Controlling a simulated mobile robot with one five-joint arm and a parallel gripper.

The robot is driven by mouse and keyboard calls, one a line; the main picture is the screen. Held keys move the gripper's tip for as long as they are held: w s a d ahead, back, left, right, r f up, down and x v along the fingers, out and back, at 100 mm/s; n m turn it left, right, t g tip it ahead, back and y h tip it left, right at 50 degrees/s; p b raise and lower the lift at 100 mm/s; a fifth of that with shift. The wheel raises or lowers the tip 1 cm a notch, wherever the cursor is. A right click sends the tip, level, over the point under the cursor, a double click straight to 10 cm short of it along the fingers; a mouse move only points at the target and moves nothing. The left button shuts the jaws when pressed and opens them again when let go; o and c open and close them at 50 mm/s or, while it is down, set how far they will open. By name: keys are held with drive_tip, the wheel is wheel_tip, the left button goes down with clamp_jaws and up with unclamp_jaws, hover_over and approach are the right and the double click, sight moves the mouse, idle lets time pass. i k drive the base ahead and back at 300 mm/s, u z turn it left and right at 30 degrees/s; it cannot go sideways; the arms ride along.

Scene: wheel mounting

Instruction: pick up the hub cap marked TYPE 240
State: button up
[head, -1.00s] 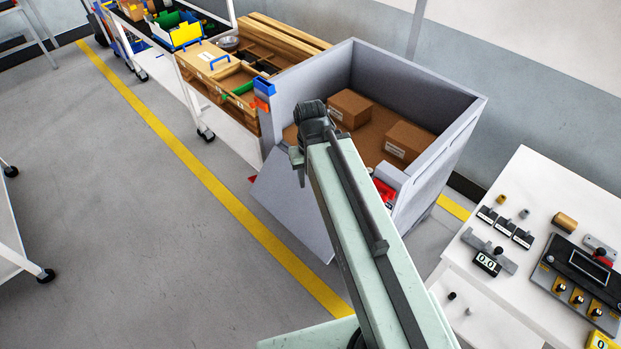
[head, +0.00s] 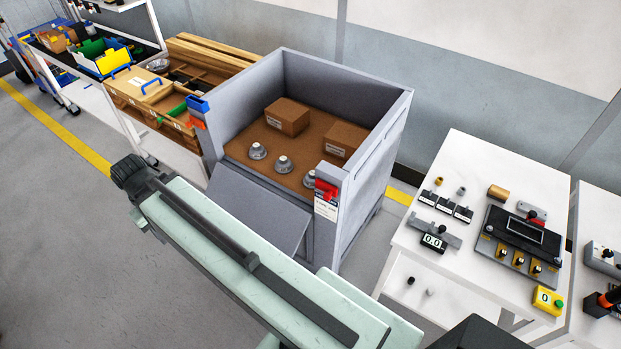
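Several grey, round, stepped parts that look like hub caps stand in a row near the front of a grey open-topped bin: a left one (head: 257,151), a middle one (head: 283,164) and a right one (head: 309,180). Any TYPE marking on them is too small to read. The right one is close to the bin's right front post. My arm reaches across the lower left of the view, in front of the bin, and its dark end (head: 128,172) is left of the bin. The gripper's fingers cannot be made out.
The grey bin (head: 382,112) has its front flap (head: 255,212) folded down. Two cardboard boxes (head: 288,117) (head: 346,138) sit behind the caps. A red part and a label are on the right post. A white table (head: 465,160) with instruments stands right; a wooden crate (head: 150,112) stands left.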

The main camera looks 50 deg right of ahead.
sight(309, 180)
drive_tip(key=u, duration=0.1)
drive_tip(key=i, duration=1)
drive_tip(key=z, duration=0.1)
